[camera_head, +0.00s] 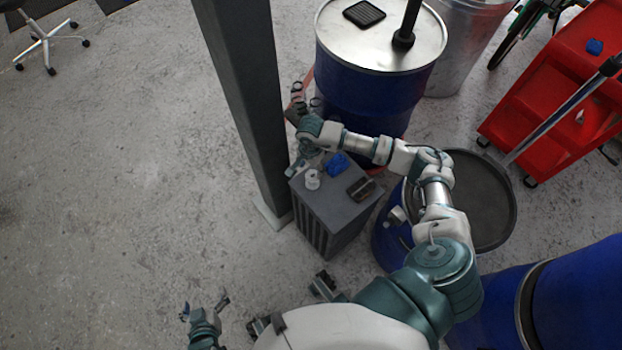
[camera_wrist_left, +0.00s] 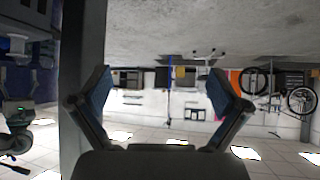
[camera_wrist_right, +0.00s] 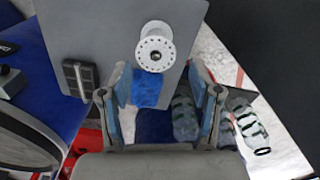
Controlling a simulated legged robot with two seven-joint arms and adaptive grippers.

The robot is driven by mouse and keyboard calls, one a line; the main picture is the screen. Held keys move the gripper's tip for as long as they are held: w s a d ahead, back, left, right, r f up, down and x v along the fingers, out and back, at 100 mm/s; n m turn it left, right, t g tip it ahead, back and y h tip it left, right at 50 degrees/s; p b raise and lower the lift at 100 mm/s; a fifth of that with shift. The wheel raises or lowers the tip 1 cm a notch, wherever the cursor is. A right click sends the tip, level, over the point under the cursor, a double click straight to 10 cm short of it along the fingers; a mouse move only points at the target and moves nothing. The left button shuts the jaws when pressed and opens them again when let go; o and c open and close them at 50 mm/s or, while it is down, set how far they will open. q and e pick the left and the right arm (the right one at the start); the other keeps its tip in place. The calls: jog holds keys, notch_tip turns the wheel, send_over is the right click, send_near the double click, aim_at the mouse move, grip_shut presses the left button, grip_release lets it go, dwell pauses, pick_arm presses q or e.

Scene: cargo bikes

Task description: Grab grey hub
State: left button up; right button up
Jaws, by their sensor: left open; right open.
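The grey hub (camera_head: 312,179), a pale spool shape with a flange ringed by small holes, stands on top of a grey cabinet (camera_head: 318,208). In the right wrist view the hub (camera_wrist_right: 154,46) is just beyond the open fingertips. My right gripper (camera_wrist_right: 159,78) is open and empty near the cabinet top's edge, with a blue item (camera_wrist_right: 148,90) seen between its fingers. In the head view the right hand is partly hidden by its own wrist. My left gripper (camera_head: 204,308) is open and empty, low at the front left, away from the cabinet; its wrist view (camera_wrist_left: 160,75) faces the room.
A dark ridged block (camera_wrist_right: 80,78) lies on the cabinet top beside the hub. A dark pillar (camera_head: 245,100) stands left of the cabinet. Blue drums (camera_head: 365,100) stand behind and to the right, with a red cart (camera_head: 555,85) farther right.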

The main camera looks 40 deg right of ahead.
aim_at(313, 176)
notch_tip(313, 176, down, 2)
jog(key=shift+f, duration=0.1)
jog(key=f, duration=0.1)
jog(key=f+b, duration=0.1)
jog(key=f, duration=0.2)
jog(key=shift+s+d+f, duration=0.15)
jog(key=shift+s, duration=0.2)
jog(key=shift+w+f+b, duration=0.1)
jog(key=shift+f+b, duration=0.2)
jog(key=shift+f, duration=0.15)
pick_arm(q)
jog(key=w+r+t, duration=0.1)
jog(key=w+d+r+t, duration=0.1)
jog(key=w+r+t+h, duration=0.1)
jog(key=shift+w+d+r, duration=0.35)
jog(key=shift+w+d, duration=0.05)
pick_arm(e)
jog(key=shift+r, duration=0.1)
jog(key=c, duration=1)
